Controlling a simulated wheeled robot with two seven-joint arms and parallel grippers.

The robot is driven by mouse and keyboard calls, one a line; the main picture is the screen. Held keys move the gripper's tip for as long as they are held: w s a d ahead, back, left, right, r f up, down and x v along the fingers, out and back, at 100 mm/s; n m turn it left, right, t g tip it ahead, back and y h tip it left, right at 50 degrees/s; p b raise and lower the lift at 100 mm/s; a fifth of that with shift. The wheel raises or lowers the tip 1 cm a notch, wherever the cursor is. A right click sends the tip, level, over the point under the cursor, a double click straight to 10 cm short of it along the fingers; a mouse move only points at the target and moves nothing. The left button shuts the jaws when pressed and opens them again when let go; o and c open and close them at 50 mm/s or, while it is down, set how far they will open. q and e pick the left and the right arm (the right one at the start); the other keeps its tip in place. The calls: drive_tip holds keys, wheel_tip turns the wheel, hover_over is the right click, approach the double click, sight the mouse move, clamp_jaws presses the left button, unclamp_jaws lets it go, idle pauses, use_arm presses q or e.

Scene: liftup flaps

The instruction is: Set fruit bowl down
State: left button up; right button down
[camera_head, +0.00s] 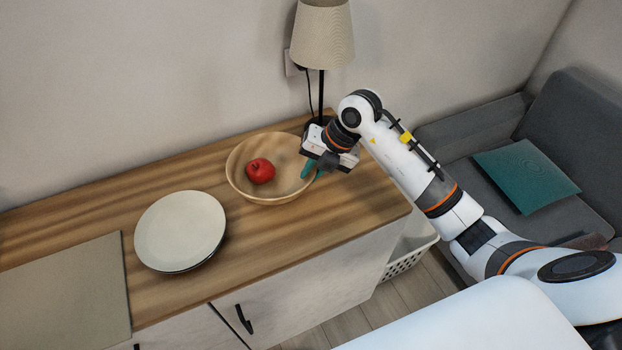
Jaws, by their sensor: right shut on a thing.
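The fruit bowl (270,197) is a light wooden bowl at the right part of the wooden cabinet top (290,240). It looks upright, and a red apple (261,171) lies inside it. My right gripper (316,168) is at the bowl's right rim, shut on it, with its teal fingertips at the rim. The gripper body hides part of the right rim. I cannot tell whether the bowl's base touches the wood. My left gripper is not in view.
A stacked-looking pale plate (180,230) lies left of the bowl. A lamp (322,40) stands close behind the bowl and gripper. A flat grey-beige panel (65,295) covers the left front. A sofa (560,130) and a white basket (408,252) are at right. Bare wood lies in front of the bowl.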

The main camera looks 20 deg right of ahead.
wheel_tip(320, 180, down, 3)
drive_tip(key=shift+f, duration=0.2)
drive_tip(key=c, duration=1.4)
unclamp_jaws()
drive_tip(key=v, duration=1.2)
drive_tip(key=shift+s, duration=0.1)
